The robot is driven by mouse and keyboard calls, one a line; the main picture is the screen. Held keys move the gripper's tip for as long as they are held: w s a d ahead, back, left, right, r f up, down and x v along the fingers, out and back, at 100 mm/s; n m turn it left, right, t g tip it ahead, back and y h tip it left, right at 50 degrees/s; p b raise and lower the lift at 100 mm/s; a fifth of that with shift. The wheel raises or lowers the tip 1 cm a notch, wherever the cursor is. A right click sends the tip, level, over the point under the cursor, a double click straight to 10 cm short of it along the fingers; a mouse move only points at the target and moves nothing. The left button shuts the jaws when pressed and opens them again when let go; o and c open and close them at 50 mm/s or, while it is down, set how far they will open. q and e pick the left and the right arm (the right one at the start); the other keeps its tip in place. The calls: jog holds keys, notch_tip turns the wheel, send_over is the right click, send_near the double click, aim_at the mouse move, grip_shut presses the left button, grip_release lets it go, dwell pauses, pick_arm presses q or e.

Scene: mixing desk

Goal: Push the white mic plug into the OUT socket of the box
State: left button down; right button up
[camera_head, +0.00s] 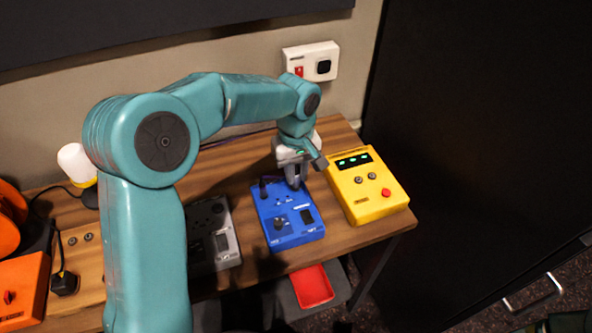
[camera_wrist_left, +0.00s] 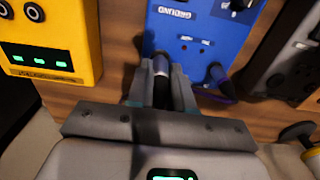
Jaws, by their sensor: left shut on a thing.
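The blue box (camera_head: 287,213) lies on the wooden desk in the head view, and its far end faces my left gripper (camera_head: 296,180). In the left wrist view my left gripper (camera_wrist_left: 161,88) is shut on a mic plug (camera_wrist_left: 161,66) with a dark body and a pale front. The plug's front is at the edge of the blue box (camera_wrist_left: 195,35); the fingers hide whether it is inside a socket. A second dark plug (camera_wrist_left: 217,75) with a purple cable sits at the same edge, beside the held one. The OUT label cannot be read. My right gripper is not in view.
A yellow box (camera_head: 368,187) stands right of the blue box, and a grey box (camera_head: 212,233) stands left. An orange box (camera_head: 22,290) and a white-topped lamp (camera_head: 76,162) are farther left. A red tray (camera_head: 312,286) sits below the desk's front edge.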

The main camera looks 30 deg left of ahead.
pick_arm(q)
jog(key=shift+f, duration=0.4)
jog(key=c, duration=0.9)
grip_release()
jog(key=shift+c, duration=0.2)
jog(key=shift+r, duration=0.15)
notch_tip(320, 180, up, 16)
jog(key=p, duration=0.1)
